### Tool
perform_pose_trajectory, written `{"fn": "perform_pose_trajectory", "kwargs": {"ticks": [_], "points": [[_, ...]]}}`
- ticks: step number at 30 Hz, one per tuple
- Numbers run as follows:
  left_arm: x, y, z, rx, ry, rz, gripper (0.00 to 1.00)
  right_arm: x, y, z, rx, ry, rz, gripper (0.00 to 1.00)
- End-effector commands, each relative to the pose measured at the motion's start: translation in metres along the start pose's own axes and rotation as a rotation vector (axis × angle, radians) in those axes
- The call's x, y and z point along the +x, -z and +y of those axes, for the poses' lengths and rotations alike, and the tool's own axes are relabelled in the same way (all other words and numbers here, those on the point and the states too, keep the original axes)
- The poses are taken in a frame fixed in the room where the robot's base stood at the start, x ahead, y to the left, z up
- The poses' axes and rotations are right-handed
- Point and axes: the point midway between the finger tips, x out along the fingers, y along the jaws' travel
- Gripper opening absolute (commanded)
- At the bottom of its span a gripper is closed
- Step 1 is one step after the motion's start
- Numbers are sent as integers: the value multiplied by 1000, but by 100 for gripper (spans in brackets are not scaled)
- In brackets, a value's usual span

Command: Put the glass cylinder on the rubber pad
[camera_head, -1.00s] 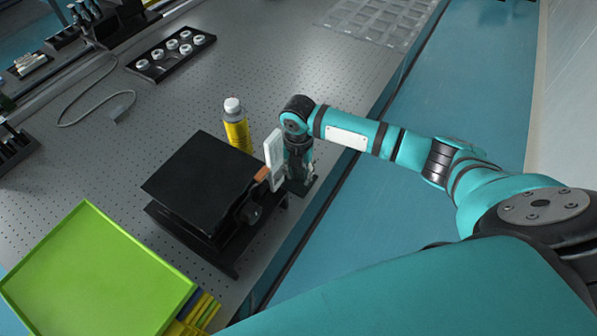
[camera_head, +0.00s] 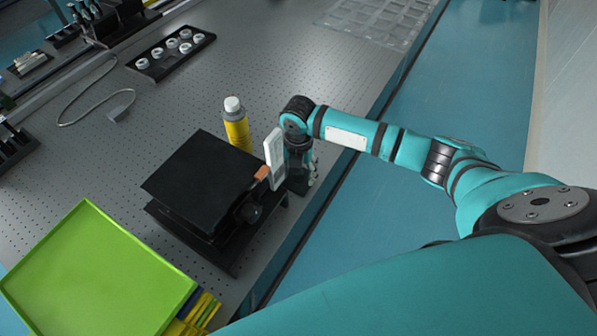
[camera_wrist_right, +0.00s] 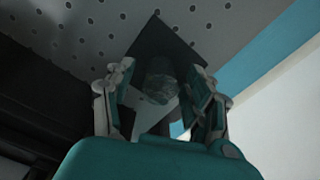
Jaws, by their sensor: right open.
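The glass cylinder (camera_wrist_right: 160,82) shows in the right wrist view as a clear, dim shape between my spread right fingers. It appears to stand on the rubber pad (camera_wrist_right: 163,44), a dark square on the perforated table; whether its base touches the pad is hard to see. In the head view the pad (camera_head: 300,187) lies near the table's right edge under my right gripper (camera_head: 302,173). The cylinder is hidden there by my wrist. My right gripper also shows in the right wrist view (camera_wrist_right: 162,95), open, with a finger on each side of the cylinder. My left gripper is not in view.
A black lab jack (camera_head: 200,180) stands close left of my right gripper, and a yellow bottle with a white cap (camera_head: 236,125) is behind it. A green tray (camera_head: 95,275) is at the front left.

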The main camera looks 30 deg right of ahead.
Motion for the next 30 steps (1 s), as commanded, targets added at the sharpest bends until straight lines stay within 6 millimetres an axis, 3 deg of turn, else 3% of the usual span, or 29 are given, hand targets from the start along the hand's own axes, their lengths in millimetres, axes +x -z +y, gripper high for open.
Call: {"fn": "perform_pose_trajectory", "kwargs": {"ticks": [15,21,30], "points": [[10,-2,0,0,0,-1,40,-98,-1,1,1,-3,-4,55],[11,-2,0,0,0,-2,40,-116,-1,0,0,-2,-1,55],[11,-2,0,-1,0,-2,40,-118,0,0,1,-1,0,55]]}}
